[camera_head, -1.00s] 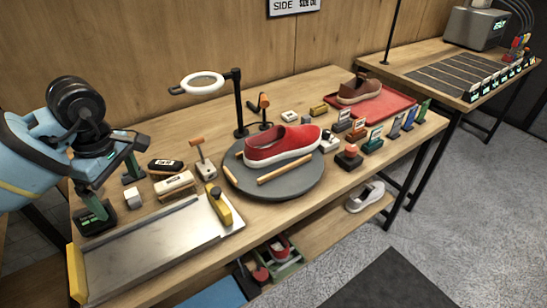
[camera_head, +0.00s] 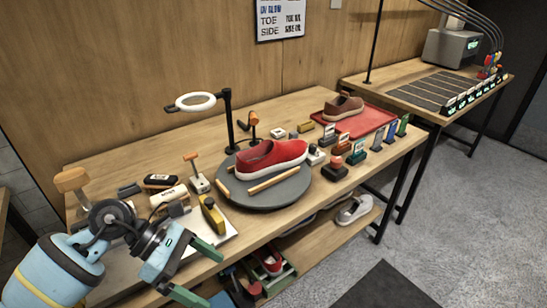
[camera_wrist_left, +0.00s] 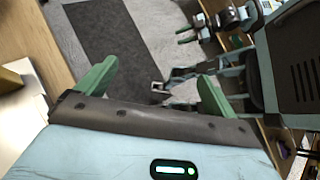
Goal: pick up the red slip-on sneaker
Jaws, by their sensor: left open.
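The red slip-on sneaker (camera_head: 270,156) with a white sole rests on the round grey turntable (camera_head: 262,198) on the workbench. Its toe points right. My left gripper (camera_head: 198,272) is in front of the bench's front edge, to the lower left of the sneaker and well apart from it. Its green fingers are spread with nothing between them; the left wrist view shows the open gripper (camera_wrist_left: 154,88) over the floor.
A ring lamp (camera_head: 196,102) on a post stands behind the turntable. Wooden sticks (camera_head: 274,180) lie on the turntable. A yellow-and-black tool (camera_head: 211,214) and brushes are to its left. A brown shoe (camera_head: 343,107) sits on a red tray (camera_head: 368,122) at the back right.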

